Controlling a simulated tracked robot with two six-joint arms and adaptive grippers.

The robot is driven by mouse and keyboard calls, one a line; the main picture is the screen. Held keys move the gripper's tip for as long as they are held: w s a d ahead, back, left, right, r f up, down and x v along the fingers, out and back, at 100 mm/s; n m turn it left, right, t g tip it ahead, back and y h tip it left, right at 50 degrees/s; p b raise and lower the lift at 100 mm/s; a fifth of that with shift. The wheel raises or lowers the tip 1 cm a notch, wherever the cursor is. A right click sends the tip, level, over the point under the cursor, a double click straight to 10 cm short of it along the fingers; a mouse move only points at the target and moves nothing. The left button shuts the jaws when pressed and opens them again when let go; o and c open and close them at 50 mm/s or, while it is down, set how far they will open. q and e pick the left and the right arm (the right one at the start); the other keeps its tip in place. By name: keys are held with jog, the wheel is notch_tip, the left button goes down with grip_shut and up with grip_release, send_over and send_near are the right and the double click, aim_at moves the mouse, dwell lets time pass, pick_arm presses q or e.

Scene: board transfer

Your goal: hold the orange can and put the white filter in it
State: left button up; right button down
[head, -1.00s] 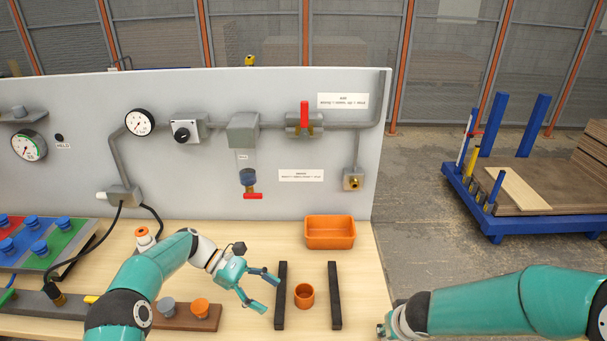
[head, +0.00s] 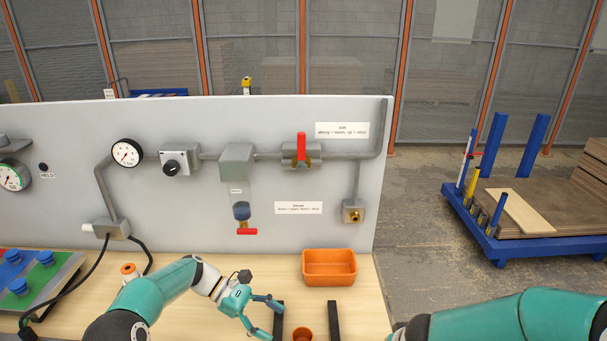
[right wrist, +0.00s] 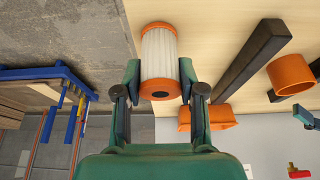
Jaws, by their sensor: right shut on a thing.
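The orange can (head: 302,334) stands open-topped on the bench between two black bars, cut by the bottom edge of the head view. It also shows at the right of the right wrist view (right wrist: 292,76). My left gripper (head: 273,321) is open and empty, its fingers at the left black bar, left of the can and apart from it. My right gripper (right wrist: 160,76) is shut on the white filter (right wrist: 160,52), a pleated cylinder with orange end caps, held between the fingers. The right gripper is outside the head view; only its arm shows.
Black bars flank the can, left (head: 278,320) and right (head: 333,320). An orange bin (head: 329,280) stands behind them. A grey panel (head: 300,228) with pipes, valves and gauges rises at the back. A blue cart (head: 480,222) with boards stands right, across open floor.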

aim_at(294, 336)
pick_arm(q)
jog(key=p+x, duration=0.1)
jog(key=x, duration=0.2)
jog(key=shift+s+d, duration=0.15)
jog(key=shift+d, duration=0.25)
pick_arm(e)
jog(key=shift+r, duration=0.8)
pick_arm(q)
jog(key=b+x, duration=0.1)
jog(key=x, duration=0.2)
jog(key=shift+f, duration=0.25)
pick_arm(e)
jog(key=shift+f, duration=0.7)
pick_arm(q)
jog(key=shift+s+d+f, duration=0.1)
jog(key=shift+d+f, duration=0.05)
jog(key=shift+d, duration=0.3)
pick_arm(e)
jog(key=shift+f, duration=0.1)
pick_arm(q)
jog(key=c, duration=0.8)
